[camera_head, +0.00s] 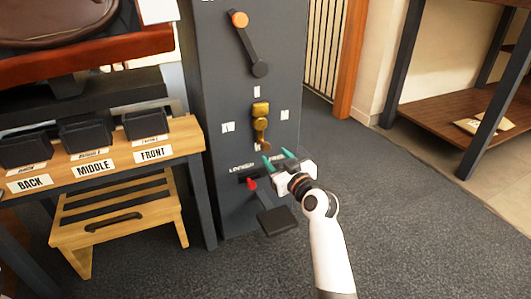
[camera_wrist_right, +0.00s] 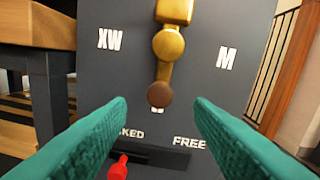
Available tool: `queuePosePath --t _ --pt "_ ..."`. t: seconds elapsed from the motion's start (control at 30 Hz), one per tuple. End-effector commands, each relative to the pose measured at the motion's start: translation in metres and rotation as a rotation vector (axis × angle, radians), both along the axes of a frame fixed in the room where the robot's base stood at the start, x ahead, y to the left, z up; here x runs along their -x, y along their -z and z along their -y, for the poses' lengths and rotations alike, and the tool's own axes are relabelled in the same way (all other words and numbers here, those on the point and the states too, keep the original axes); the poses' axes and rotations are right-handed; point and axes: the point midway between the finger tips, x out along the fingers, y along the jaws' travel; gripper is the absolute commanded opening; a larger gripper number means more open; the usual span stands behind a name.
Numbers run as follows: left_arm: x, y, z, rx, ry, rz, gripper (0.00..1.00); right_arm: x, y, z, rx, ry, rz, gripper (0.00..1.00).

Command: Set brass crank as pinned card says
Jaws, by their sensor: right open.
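The brass crank (camera_head: 260,115) is on the front of a dark grey column. It also shows in the right wrist view (camera_wrist_right: 168,45), hanging down with its brown knob (camera_wrist_right: 159,94) over the lowest label. A white card (camera_head: 158,10) is cut off at the top, unreadable. My left gripper is out of view.
A red-knobbed lever (camera_head: 252,184) sits at the LOCKED end of a slot below the crank. A dark lever with an orange knob (camera_head: 240,20) is above. A wooden bench with BACK, MIDDLE and FRONT labels (camera_head: 152,153) stands left. Carpet at right is clear.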

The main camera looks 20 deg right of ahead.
Motion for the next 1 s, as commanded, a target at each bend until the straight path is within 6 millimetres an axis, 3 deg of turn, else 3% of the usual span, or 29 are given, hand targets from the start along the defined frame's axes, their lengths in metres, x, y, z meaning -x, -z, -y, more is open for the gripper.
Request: queuePosePath --t 0.1,0.33,0.5,0.8,0.87,1.0 --pt "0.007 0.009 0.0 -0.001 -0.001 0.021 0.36 -0.024 0.004 -0.001 -0.004 0.0 0.003 0.48" --pt "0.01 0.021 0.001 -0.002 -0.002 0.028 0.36 -0.057 0.003 -0.003 -0.003 0.0 0.001 0.48" --pt "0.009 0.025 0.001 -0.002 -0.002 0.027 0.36 -0.068 0.001 -0.003 -0.001 0.0 -0.001 0.48" --pt "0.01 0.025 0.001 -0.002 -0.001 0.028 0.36 -0.07 0.0 -0.004 -0.001 -0.001 -0.001 0.48" --pt "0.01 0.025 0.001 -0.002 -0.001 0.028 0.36 -0.07 0.0 -0.004 -0.001 -0.001 -0.001 0.41" --pt "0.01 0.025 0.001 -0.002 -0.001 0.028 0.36 -0.07 0.0 -0.004 -0.001 -0.001 -0.001 0.18"
